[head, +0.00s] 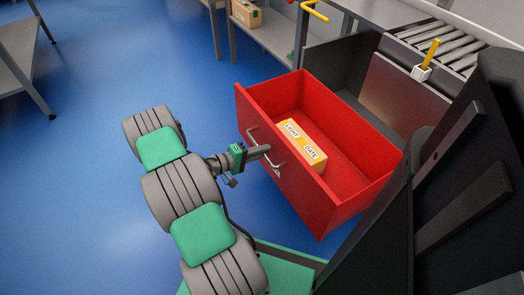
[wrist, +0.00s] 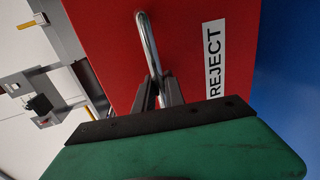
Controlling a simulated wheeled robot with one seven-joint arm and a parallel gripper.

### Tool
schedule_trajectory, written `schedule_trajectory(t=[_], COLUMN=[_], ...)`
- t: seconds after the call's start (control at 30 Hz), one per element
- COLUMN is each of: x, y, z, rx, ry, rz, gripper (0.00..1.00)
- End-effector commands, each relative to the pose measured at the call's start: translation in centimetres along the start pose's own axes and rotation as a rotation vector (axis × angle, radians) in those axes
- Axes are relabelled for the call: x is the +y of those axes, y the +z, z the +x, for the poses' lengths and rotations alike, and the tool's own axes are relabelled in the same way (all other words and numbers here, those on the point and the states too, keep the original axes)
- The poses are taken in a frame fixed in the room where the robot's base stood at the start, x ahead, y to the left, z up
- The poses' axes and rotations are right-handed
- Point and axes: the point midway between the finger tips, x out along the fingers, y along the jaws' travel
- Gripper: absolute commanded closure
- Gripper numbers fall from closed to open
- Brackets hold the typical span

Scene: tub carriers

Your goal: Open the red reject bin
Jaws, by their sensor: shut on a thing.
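The red reject bin (head: 255,100) is a drawer standing pulled out from a dark cabinet, its inside open to view in the head view. My gripper (head: 266,150) is shut on this handle. In the wrist view my gripper (wrist: 158,95) has its fingers at the handle (wrist: 148,45), beside a white REJECT label (wrist: 215,58) on the red front. The fingertips are partly hidden by the handle in the head view.
A shelf with a cardboard box (head: 246,13) is at the back.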

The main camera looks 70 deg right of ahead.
Motion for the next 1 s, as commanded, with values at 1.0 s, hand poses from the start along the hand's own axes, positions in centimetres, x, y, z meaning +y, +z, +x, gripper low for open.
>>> schedule_trajectory(t=[1.0], x=[0.1], y=[-0.1], z=[-7.5], rx=[0.003], ry=[0.000], rz=[-0.002], gripper=[0.65])
